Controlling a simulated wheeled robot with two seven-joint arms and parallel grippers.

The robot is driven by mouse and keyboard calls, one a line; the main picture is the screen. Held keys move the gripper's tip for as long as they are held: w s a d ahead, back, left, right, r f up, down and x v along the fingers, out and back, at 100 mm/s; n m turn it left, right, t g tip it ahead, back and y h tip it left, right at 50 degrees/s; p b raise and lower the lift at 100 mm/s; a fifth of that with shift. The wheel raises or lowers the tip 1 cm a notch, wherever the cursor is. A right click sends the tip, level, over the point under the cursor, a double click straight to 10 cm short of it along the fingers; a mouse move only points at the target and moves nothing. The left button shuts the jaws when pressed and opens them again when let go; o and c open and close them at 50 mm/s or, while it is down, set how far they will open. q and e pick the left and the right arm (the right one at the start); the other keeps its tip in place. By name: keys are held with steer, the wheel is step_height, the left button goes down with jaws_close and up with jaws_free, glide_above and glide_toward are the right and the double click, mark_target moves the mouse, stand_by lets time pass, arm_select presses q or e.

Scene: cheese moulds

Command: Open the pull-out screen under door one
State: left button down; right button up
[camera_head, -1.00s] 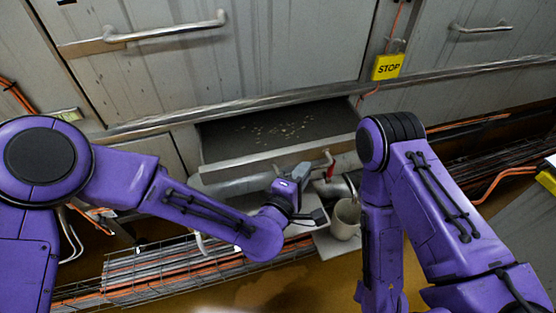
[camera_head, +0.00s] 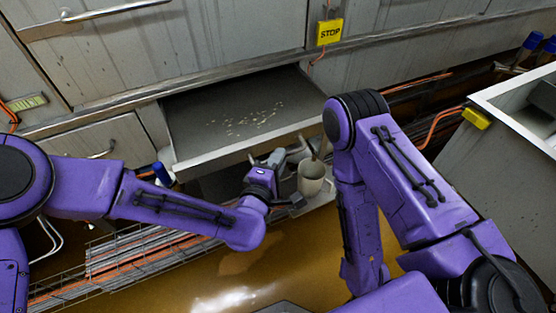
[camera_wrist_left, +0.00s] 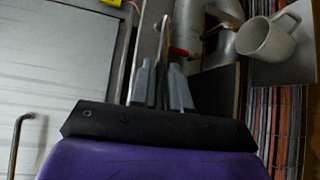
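The pull-out screen (camera_head: 200,110) is a dark flat tray with pale crumbs on it. It sticks out from under a large grey door (camera_head: 190,45) with a bar handle (camera_head: 115,12). The screen's pale front edge (camera_head: 225,153) faces me. My left gripper (camera_head: 278,160) is at this front edge, right of its middle. In the left wrist view its grey fingers (camera_wrist_left: 164,90) are close together around a thin upright grey part, seemingly the screen's handle (camera_wrist_left: 164,42); the contact is partly hidden. My right arm (camera_head: 355,170) bends down at the right; its gripper is out of view.
A pale mug (camera_head: 311,177) stands just right of the left gripper, also in the left wrist view (camera_wrist_left: 266,42). A yellow STOP sign (camera_head: 330,31) hangs right of the door. A wire cable tray (camera_head: 130,255) runs low at left. A grey bin (camera_head: 490,170) stands at right.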

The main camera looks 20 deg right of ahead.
arm_select(q)
steer(key=c, duration=1.2)
jaws_free()
steer(key=shift+o, duration=0.2)
steer(key=v, duration=1)
steer(key=shift+s+a, duration=0.15)
steer(key=shift+a, duration=0.1)
